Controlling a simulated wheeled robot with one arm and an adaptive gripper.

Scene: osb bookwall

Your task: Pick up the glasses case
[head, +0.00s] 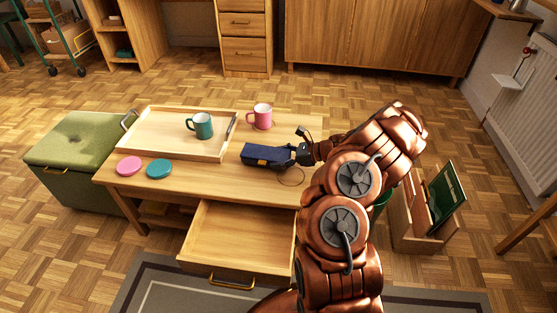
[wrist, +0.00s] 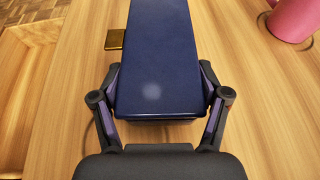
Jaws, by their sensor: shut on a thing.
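The glasses case (head: 267,155) is a dark blue, long box at the right part of the low wooden table (head: 218,181). In the wrist view the glasses case (wrist: 160,60) stretches away from me between the two fingers. My gripper (head: 301,154) reaches it from the right, and it also shows in the wrist view (wrist: 160,98). The fingers are shut on the near end of the case, one on each side. I cannot tell whether the case touches the tabletop or is slightly above it.
A wooden tray (head: 152,137) holds a teal mug (head: 201,127). A pink mug (head: 261,116) stands behind the case. Pink (head: 129,165) and teal (head: 159,169) discs lie front left. A small brass-coloured item (wrist: 115,39) is beside the case. The table's drawer (head: 237,240) is open and looks empty.

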